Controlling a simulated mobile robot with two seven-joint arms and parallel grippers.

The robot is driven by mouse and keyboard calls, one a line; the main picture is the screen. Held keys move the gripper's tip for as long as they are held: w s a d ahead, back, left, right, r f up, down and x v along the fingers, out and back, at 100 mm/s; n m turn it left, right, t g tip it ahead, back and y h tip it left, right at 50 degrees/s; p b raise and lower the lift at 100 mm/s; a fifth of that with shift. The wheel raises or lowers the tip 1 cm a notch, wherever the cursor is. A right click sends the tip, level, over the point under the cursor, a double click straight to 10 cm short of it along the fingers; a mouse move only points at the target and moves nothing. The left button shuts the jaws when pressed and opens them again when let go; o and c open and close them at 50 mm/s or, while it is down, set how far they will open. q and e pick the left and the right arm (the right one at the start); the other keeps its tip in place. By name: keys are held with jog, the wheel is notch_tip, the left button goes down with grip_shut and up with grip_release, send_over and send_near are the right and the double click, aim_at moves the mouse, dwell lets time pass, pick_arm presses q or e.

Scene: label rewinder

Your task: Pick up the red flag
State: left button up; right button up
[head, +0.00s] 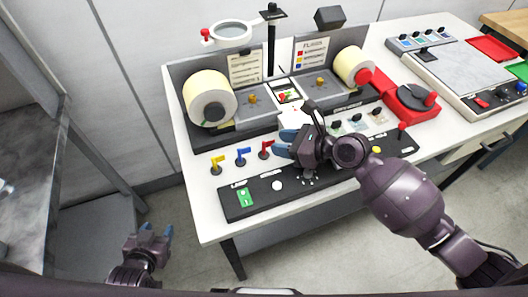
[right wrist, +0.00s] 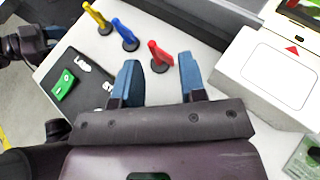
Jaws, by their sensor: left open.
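The red flag (head: 266,148) stands on a small dark round base on the white table, at the right end of a row with the blue flag (head: 242,156) and the yellow flag (head: 217,164). In the right wrist view the red flag (right wrist: 158,54) shows beyond and between my open blue fingertips. My right gripper (head: 285,143) is open and empty, close to the right of the red flag in the head view. My left gripper (head: 148,232) is open and empty, low at the left, off the table and away from the flags.
A black control panel (head: 240,213) with a green switch lies along the table's front edge. The rewinder with two label rolls (head: 208,97) stands behind the flags. A red device (head: 412,103) and a grey-topped unit (head: 460,68) are at the right.

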aim_at(269, 142)
jog(key=shift+x, duration=2.7)
jog(key=shift+f, duration=0.15)
grip_shut()
